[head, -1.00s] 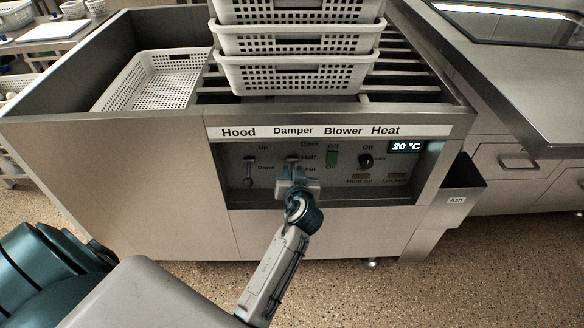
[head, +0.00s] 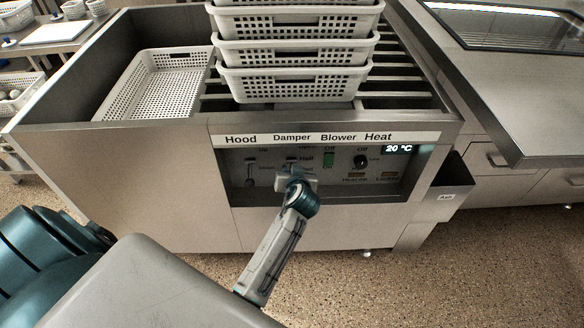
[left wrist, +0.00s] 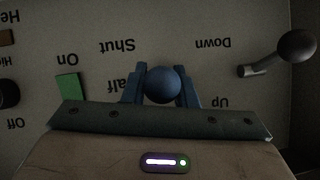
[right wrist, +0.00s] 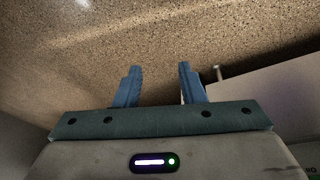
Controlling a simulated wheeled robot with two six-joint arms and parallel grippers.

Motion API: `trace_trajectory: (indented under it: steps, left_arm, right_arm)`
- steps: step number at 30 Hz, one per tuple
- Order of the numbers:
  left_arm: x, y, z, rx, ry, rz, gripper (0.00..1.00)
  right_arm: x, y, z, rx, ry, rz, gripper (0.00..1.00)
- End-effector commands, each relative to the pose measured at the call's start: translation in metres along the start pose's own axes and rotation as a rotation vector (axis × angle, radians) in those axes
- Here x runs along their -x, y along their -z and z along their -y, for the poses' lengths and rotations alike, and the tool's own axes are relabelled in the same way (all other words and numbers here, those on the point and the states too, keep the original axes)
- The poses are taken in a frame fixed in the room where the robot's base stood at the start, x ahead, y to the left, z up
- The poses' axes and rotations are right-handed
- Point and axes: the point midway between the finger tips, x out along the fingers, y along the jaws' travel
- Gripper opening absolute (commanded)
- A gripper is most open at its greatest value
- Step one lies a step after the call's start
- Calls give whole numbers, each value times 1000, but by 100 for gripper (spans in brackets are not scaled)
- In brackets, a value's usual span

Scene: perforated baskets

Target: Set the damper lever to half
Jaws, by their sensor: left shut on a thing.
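The damper lever shows in the left wrist view as a round dark knob (left wrist: 167,85) between the two blue fingers of my left gripper (left wrist: 161,80). The gripper is shut on it. That picture is upside down; the knob appears level with the partly hidden Half label (left wrist: 127,84), and the Shut label (left wrist: 117,46) is clear of it. In the head view my left gripper (head: 293,174) reaches the panel below the Damper label (head: 291,138) and hides the lever. My right gripper (right wrist: 159,70) is open and empty above the speckled floor.
The hood lever (head: 250,175) is left of the damper, its knob by Down. The green blower switch (head: 328,160) and black heat knob (head: 360,161) are to the right. Stacked white baskets (head: 295,85) stand above the panel. The display (head: 398,149) reads 20 °C.

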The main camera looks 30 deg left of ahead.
Motion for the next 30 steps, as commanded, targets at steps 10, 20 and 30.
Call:
trace_trajectory:
  steps: [10, 20, 30]
  left_arm:
    - [1, 2, 1, -6, -5, 37, 0]
    - [0, 1, 1, -6, -6, 41, 0]
    - [1, 1, 1, -6, -6, 41, 45]
  right_arm:
    - [-40, -7, 0, -5, 3, 28, 36]
    - [-46, -9, 0, -6, 4, 30, 36]
    - [-46, -9, 0, -7, 4, 31, 36]
